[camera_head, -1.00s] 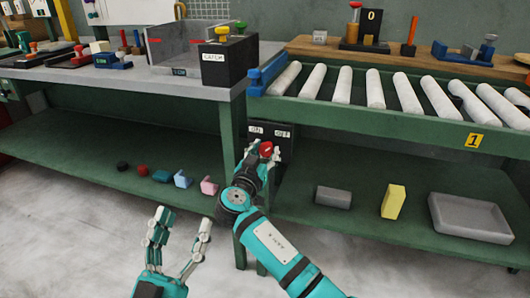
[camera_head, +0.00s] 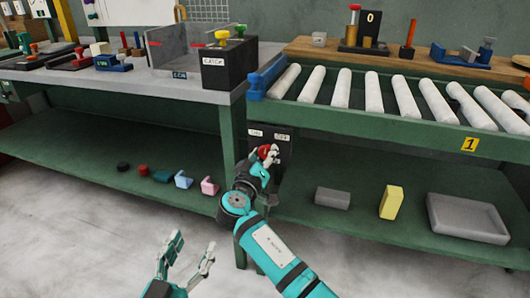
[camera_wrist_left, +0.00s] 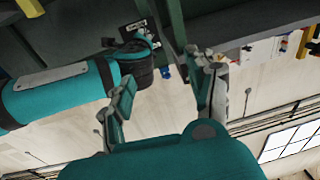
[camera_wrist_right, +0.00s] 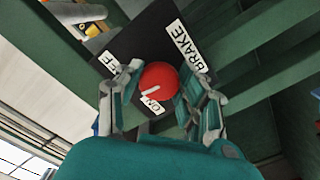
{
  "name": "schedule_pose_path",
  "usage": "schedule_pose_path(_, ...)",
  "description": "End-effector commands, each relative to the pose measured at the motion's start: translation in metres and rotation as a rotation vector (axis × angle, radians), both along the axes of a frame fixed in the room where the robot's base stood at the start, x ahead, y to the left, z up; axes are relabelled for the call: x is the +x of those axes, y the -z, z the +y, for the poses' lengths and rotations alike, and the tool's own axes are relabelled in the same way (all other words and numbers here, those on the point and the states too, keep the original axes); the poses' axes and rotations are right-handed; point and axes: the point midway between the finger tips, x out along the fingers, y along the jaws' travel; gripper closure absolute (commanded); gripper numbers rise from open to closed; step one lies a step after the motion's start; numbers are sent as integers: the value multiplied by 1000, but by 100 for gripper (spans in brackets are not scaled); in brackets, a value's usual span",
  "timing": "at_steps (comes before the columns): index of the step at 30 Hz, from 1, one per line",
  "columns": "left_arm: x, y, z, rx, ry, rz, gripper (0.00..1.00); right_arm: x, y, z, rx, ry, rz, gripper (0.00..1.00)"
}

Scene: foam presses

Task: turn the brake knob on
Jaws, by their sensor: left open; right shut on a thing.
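The red brake knob (camera_wrist_right: 160,77) sits on a black panel (camera_wrist_right: 128,45) with white OFF, ON and BRAKE labels. A white mark on the knob points down-left, between OFF and ON and nearer the ON label (camera_wrist_right: 152,104). My right gripper (camera_wrist_right: 157,82) is shut on the knob, with fingers on both sides of it. In the head view the knob (camera_head: 265,152) shows at the fingertips, in front of the black box (camera_head: 282,143) under the bench. My left gripper (camera_head: 191,248) is open and empty, low in front of the lower shelf and left of my right arm.
A green bench leg (camera_head: 232,150) stands just left of my right gripper. The lower shelf holds small coloured blocks (camera_head: 183,179) at left, and a grey block (camera_head: 332,198), a yellow block (camera_head: 391,202) and a grey tray (camera_head: 467,218) at right. A roller conveyor (camera_head: 380,100) runs above.

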Motion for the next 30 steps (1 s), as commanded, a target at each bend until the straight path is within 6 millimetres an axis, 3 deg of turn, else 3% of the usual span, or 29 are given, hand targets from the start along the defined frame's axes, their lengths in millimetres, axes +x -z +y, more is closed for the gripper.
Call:
schedule_pose_path(11,-24,76,18,112,-29,451,43,0,-5,0,-339,-2,109,94)
schedule_pose_path(21,-88,136,44,214,-59,904,43,0,-5,0,-632,-2,203,94)
schedule_pose_path(30,-147,158,63,275,-80,1204,43,0,-5,0,-814,-2,261,94)
